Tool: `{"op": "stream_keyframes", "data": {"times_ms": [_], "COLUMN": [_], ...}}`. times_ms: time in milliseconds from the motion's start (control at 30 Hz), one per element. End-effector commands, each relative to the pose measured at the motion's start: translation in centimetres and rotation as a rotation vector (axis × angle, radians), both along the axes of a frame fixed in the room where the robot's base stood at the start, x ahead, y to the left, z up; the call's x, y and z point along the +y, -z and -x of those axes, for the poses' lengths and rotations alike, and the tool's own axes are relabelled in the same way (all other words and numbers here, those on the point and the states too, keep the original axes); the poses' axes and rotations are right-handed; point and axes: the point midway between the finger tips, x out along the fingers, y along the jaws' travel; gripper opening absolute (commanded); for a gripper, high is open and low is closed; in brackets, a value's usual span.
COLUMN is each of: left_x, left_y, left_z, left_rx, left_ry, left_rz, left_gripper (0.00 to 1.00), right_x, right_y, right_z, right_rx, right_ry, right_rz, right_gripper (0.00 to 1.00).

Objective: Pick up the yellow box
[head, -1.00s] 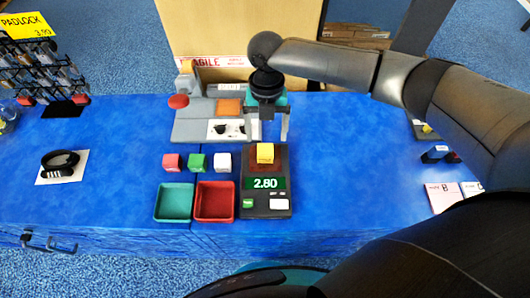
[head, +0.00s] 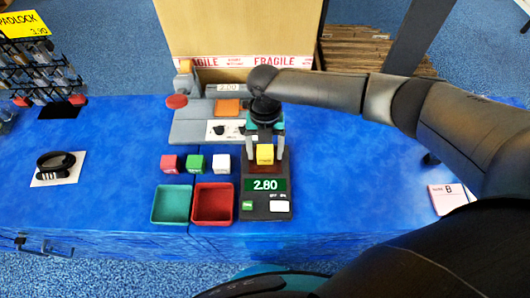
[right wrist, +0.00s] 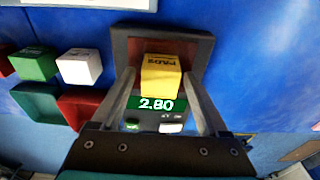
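The yellow box (head: 265,154) sits on the plate of a dark scale (head: 253,205) whose display reads 2.80. It also shows in the right wrist view (right wrist: 160,76), with dark lettering on it. My right gripper (head: 265,152) is over the scale with its fingers apart, one on each side of the yellow box. In the right wrist view the open fingers (right wrist: 159,82) flank the box with visible gaps. My left gripper is not in view.
Pink (head: 171,163), green (head: 195,163) and white (head: 222,163) boxes stand left of the scale. A teal tray (head: 171,221) and a red tray (head: 213,221) lie in front of them. A grey machine (head: 187,126) stands behind.

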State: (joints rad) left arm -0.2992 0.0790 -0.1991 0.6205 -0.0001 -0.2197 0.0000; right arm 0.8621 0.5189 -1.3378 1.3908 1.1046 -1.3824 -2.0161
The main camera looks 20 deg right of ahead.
Motion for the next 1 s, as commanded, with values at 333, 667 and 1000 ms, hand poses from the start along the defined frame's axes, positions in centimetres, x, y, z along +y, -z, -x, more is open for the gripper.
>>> {"op": "stream_keyframes", "data": {"times_ms": [333, 667, 1000], "left_x": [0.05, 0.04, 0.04], "left_y": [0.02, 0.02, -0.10], "left_z": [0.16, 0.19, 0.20], "left_rx": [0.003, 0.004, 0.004], "left_ry": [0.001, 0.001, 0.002], "left_rz": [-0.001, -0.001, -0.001], "left_gripper": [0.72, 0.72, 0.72], "right_x": [-0.03, -0.03, -0.02], "right_y": [-0.05, -0.05, -0.39], "right_z": [-0.03, -0.03, -0.04], "right_rx": [0.000, 0.000, -0.001], "right_ry": [0.001, 0.001, 0.001], "right_rz": [0.000, 0.000, -0.001], "right_gripper": [0.37, 0.00, 0.00]}}
